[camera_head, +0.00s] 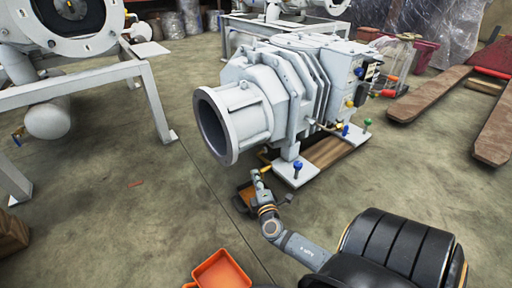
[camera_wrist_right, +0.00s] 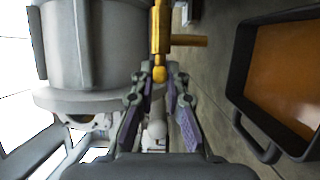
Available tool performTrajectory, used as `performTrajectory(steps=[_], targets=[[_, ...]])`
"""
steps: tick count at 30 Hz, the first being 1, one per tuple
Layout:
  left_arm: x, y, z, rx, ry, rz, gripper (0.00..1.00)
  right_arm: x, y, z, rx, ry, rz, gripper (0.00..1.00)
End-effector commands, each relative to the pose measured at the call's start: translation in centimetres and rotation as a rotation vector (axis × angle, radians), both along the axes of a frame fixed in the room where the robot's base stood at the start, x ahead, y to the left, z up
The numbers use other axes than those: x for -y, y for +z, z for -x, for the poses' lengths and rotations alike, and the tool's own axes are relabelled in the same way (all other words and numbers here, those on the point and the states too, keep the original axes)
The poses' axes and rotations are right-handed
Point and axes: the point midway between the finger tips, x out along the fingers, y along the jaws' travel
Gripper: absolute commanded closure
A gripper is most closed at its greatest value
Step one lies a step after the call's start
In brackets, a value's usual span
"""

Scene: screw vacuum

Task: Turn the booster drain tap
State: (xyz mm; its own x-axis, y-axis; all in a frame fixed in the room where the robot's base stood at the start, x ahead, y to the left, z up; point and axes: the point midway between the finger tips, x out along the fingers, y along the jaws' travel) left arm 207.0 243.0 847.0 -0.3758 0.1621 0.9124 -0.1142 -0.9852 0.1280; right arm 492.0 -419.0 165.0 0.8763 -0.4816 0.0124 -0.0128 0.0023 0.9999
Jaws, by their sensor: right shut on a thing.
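The vacuum booster (camera_head: 240,118), a large light grey machine with a round open flange, stands in the middle of the head view. Its brass drain tap (camera_head: 265,169) is small below the body. In the right wrist view the tap (camera_wrist_right: 161,40) hangs vertically, with a short brass handle (camera_wrist_right: 190,40) pointing right. My right gripper (camera_head: 261,184) reaches the tap from below. In the wrist view its fingers (camera_wrist_right: 159,76) close together at the tap's rounded lower end. My left gripper is not in view.
A black-rimmed tray (camera_wrist_right: 240,75) with amber-brown contents lies right of the tap in the wrist view. An orange container (camera_head: 221,274) sits at the bottom of the head view. A metal frame (camera_head: 152,95) stands left, wooden pallet boards (camera_head: 430,95) right. Open floor lies left of the gripper.

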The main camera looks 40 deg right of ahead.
Motion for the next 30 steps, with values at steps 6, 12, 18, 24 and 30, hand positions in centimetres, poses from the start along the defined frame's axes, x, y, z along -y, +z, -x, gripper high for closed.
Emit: performTrajectory(steps=[6,12,18,24,30], targets=[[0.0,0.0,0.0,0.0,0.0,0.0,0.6,0.2,0.1,0.0,0.004,-0.006,0.0,1.0],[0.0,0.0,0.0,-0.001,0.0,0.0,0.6,0.2,0.0,0.0,0.004,-0.005,0.0,0.8],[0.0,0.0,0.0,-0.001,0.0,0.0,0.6,0.1,0.0,0.0,0.004,-0.003,0.0,0.64],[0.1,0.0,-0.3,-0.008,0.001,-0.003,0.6,0.0,0.0,0.1,0.003,-0.002,-0.001,0.64],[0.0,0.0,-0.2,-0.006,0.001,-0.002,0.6,-1.2,-0.2,2.4,-0.001,-0.002,-0.002,0.64]])
